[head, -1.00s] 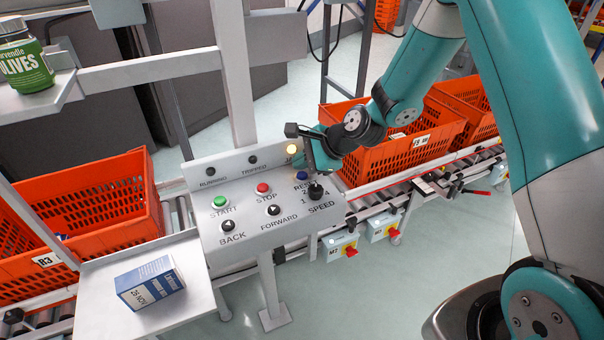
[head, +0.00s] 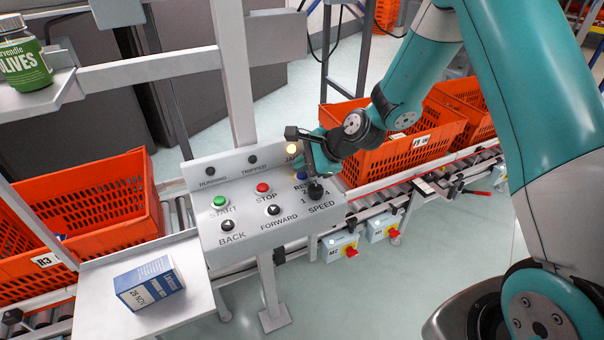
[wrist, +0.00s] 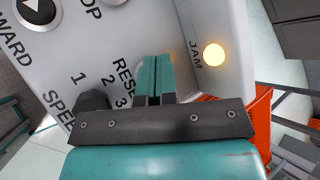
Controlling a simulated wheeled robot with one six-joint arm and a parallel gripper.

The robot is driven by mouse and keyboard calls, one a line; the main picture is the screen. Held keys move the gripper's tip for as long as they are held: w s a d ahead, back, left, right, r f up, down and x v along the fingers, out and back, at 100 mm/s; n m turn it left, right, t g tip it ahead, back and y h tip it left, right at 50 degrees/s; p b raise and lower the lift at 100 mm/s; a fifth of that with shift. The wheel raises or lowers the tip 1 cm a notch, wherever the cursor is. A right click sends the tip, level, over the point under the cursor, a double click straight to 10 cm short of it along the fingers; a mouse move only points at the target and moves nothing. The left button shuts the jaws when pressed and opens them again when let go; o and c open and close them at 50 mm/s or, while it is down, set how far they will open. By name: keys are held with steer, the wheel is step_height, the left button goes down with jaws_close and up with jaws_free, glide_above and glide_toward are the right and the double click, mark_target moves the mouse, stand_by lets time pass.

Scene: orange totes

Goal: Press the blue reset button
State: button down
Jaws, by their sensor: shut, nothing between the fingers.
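The blue reset button (head: 301,176) sits on the right part of the grey control panel (head: 245,236), under the lit amber JAM lamp (head: 292,149). It is mostly covered by my gripper in the head view. My gripper (head: 304,168) is over the button, its fingers together and empty. In the wrist view the teal fingertips (wrist: 155,60) are beside the partly hidden RESET label and the button is hidden behind them. I cannot tell whether they touch it. The JAM lamp glows in the wrist view (wrist: 213,54).
The black speed knob (head: 316,191) stands close below the reset button. The green start (head: 219,202), red stop (head: 263,188), back (head: 228,226) and forward (head: 273,210) buttons lie left. Orange totes (head: 395,150) stand on the conveyor behind. A blue-and-white box (head: 150,287) lies on the left shelf.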

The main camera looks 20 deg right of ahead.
mark_target(302, 176)
steer(key=shift+f, duration=0.4)
stand_by(0.6)
steer(key=shift+r+p, duration=0.6)
steer(key=shift+r, duration=0.25)
step_height(302, 176, up, 5)
steer(key=p, duration=0.4)
steer(key=shift+r+p, duration=0.1)
steer(key=shift+p, duration=0.2)
